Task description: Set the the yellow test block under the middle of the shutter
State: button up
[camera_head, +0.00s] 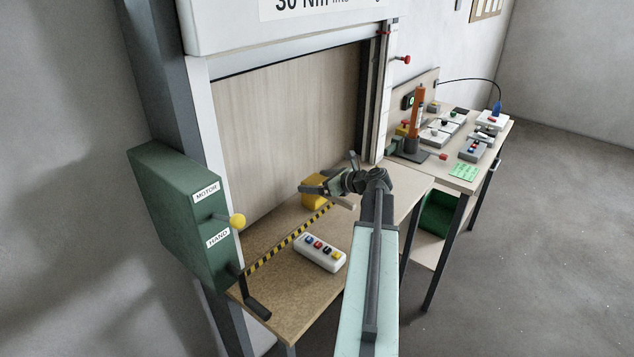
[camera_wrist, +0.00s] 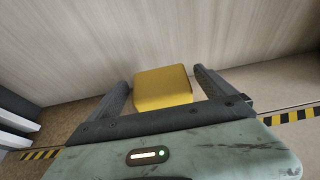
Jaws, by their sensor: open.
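The yellow test block (camera_head: 314,190) sits on the wooden table behind the yellow-black striped line, near the wooden back panel. In the wrist view the yellow test block (camera_wrist: 163,88) lies between the two fingers, with a gap at its right; the left finger is very close, and I cannot tell if it touches. My gripper (camera_head: 318,193) is open around the block and hides part of it in the head view. The shutter (camera_head: 290,52) shows its pale bottom edge raised above the opening.
A green box (camera_head: 175,215) with a yellow-knobbed lever (camera_head: 237,221) and a crank (camera_head: 256,305) stands at the left. A white button box (camera_head: 320,252) lies on the table front. A side bench (camera_head: 455,180) with several devices stands at the right.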

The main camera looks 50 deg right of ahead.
jog(key=shift+r, duration=0.1)
jog(key=shift+s+r+p, duration=0.1)
jog(key=shift+r+p, duration=0.15)
jog(key=shift+p, duration=0.05)
notch_tip(320, 180, up, 4)
jog(key=p, duration=0.4)
send_over(344, 200)
jog(key=w, duration=0.1)
jog(key=shift+s+r, duration=0.15)
jog(key=shift+s, duration=0.35)
